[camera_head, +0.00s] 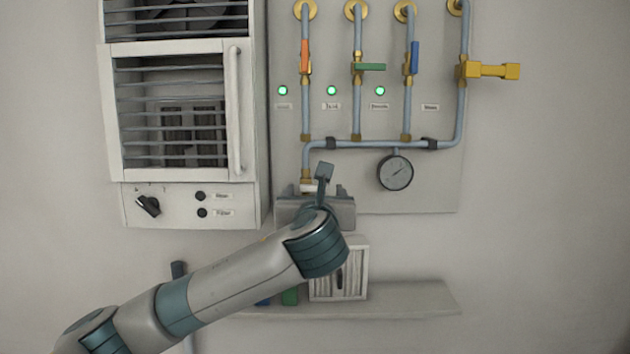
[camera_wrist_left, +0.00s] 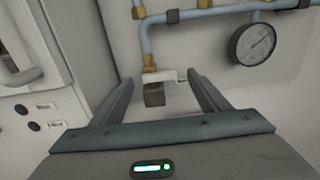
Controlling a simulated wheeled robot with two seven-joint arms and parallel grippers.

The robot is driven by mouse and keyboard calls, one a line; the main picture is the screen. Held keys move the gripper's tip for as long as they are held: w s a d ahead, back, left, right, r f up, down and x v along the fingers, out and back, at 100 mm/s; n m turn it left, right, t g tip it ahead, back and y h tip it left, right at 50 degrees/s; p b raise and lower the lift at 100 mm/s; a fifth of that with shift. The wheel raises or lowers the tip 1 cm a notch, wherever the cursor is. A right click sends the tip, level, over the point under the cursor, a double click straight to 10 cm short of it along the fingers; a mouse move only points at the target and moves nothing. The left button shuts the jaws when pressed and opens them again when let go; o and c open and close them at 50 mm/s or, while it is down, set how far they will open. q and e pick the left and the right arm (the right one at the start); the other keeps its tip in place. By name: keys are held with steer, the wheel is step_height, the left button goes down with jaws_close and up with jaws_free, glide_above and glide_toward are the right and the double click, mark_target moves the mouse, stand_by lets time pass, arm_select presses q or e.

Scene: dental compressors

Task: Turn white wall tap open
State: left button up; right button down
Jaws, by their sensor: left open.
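The white wall tap (camera_head: 309,187) sits at the lower end of the left blue-grey pipe, partly hidden by my left gripper in the head view. In the left wrist view its white lever (camera_wrist_left: 163,76) lies roughly crosswise, under a brass fitting and above a brownish block. My left gripper (camera_head: 315,191) is open in front of the tap. In the left wrist view its two fingers (camera_wrist_left: 160,82) stand apart, one on each side of the tap. The lever's right end is close to the right finger; I cannot tell whether they touch. My right gripper is not in view.
Orange (camera_head: 305,56), green (camera_head: 371,67), blue (camera_head: 415,57) and yellow (camera_head: 494,71) valve handles are higher on the panel. A pressure gauge (camera_head: 395,173) hangs right of the tap. A white cabinet (camera_head: 247,200) stands left. A shelf (camera_head: 410,298) with a small box (camera_head: 357,270) is below.

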arm_select(q)
steer(key=shift+w, duration=0.8)
steer(key=c, duration=1.1)
steer(key=shift+o, duration=0.2)
